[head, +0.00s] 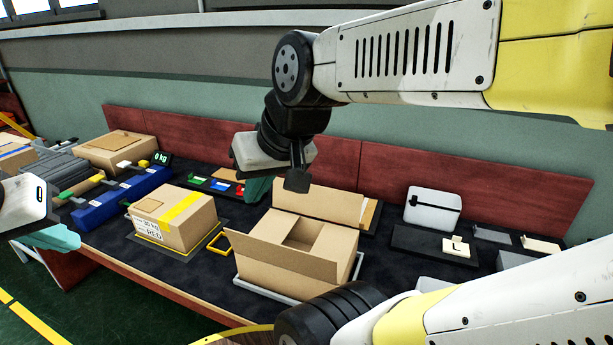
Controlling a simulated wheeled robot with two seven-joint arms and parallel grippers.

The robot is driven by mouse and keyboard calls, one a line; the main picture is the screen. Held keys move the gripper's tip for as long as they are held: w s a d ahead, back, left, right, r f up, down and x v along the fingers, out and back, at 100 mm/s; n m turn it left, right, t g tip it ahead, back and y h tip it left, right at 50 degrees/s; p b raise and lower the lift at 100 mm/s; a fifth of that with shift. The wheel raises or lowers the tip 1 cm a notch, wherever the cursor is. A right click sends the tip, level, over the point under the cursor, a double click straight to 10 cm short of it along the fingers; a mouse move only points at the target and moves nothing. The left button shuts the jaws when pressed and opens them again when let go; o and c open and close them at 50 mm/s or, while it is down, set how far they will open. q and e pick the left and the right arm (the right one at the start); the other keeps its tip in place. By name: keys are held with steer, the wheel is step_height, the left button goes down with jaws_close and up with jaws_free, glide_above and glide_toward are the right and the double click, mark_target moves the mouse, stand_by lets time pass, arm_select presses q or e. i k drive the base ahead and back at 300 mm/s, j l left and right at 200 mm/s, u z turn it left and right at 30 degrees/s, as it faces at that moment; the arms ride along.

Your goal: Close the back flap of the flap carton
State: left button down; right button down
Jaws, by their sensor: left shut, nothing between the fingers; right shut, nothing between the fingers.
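The flap carton (335,272) is an open brown box near the table's middle. Its back flap (318,203) stands up along the far edge. The two side flaps look folded inward, with a dark gap between them. My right gripper (259,190) is shut and empty, with its teal fingers just left of and seemingly behind the back flap's left end. I cannot tell whether it touches the flap. My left gripper (52,238) is shut and empty at the far left edge, away from the carton; its body is partly cut off.
A taped, labelled box (184,232) stands left of the carton. A grey tray (262,290) lies under the carton. A blue bar-like device (115,200) is further left. A white case (432,208) stands back right. A red-brown partition (370,185) runs behind.

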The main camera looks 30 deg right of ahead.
mark_target(337, 206)
steer(key=z, duration=1.2)
